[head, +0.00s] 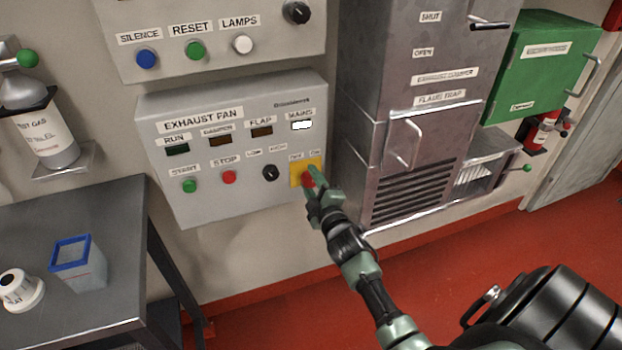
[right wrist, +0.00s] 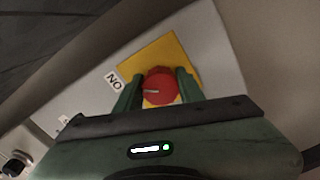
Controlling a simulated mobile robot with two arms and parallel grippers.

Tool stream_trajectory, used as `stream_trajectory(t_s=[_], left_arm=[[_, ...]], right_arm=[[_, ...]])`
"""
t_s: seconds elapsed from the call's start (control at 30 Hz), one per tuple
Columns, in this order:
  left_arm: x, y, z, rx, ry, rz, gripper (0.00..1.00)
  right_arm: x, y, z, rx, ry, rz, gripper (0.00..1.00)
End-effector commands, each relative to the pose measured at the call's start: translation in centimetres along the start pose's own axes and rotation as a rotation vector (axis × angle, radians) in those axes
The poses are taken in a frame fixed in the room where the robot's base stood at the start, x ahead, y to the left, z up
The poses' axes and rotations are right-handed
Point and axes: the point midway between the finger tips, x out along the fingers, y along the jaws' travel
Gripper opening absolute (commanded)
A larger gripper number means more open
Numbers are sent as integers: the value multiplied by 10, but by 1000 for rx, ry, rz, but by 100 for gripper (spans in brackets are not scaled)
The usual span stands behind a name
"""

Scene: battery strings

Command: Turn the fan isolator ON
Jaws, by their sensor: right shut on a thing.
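The fan isolator is a red rotary knob (right wrist: 162,86) on a yellow plate (right wrist: 144,52), at the lower right of the grey exhaust fan panel (head: 238,205). In the head view the yellow plate (head: 296,178) sits under the small OFF and ON labels. My right gripper (head: 312,180) is shut on the knob, with one finger on each side in the right wrist view. There the knob's white mark points left, to the side where the ON label (right wrist: 113,80) is. In the head view my fingers partly cover the knob. My left gripper is not in view.
The mains lamp (head: 302,125) glows white and the run lamp (head: 177,149) is dark. A black selector (head: 270,173) is left of the isolator, beside the red stop button (head: 229,177). A metal damper cabinet (head: 388,100) stands close at right. A dark table (head: 110,215) is at lower left.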

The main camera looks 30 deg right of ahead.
Motion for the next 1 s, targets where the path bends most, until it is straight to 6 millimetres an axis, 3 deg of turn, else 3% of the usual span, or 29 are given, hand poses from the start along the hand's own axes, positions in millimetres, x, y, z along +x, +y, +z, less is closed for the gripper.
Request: stream_trajectory(t_s=[0.4,0.97,1.0], left_arm=[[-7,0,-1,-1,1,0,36],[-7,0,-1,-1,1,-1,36],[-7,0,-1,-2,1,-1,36]], right_arm=[[0,-2,1,196,-3,-3,0],[-1,-3,1,227,-3,-4,0],[-1,-3,1,227,-3,-4,44]])
